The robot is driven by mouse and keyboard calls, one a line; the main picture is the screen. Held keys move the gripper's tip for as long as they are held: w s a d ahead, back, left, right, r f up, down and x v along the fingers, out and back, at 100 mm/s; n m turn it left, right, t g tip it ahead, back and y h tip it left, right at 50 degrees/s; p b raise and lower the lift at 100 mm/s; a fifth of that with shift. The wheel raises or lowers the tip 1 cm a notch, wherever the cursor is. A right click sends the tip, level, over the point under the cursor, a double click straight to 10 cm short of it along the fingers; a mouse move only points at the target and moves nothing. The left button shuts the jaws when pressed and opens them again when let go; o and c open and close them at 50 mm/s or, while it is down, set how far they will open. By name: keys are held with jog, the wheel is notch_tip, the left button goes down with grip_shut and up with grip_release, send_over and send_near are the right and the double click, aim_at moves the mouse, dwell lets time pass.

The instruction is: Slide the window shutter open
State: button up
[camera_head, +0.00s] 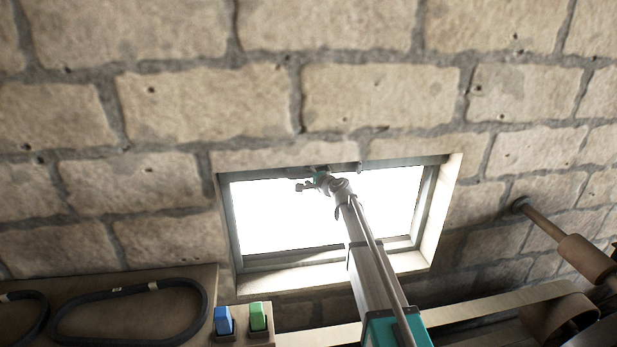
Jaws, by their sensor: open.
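The window (285,218) is set in a stone block wall and glows white, with a grey frame around it. No shutter panel stands out across the bright opening. A thin dark strip with a small upright piece (359,165) shows along the window's top edge; I cannot tell if it belongs to the shutter. My arm reaches up from below across the window. My gripper (307,185) is small in view, open, near the top edge of the window, left of its middle. I cannot tell whether it touches anything.
Below left, a board holds black belts (130,313). Beside it are a blue switch (223,320) and a green switch (258,317). At the right, a brown cylinder on a rod (586,258) juts from the wall. A pale curved band (500,302) runs along the lower right.

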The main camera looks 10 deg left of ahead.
jog(key=shift+f, duration=0.1)
notch_tip(320, 180, down, 30)
jog(key=b, duration=3)
jog(key=shift+f, duration=0.15)
jog(key=shift+s+d, duration=0.1)
jog(key=shift+s, duration=0.1)
jog(key=p+v, duration=0.2)
jog(key=v, duration=1.3)
jog(key=shift+s, duration=0.2)
dwell(1.9)
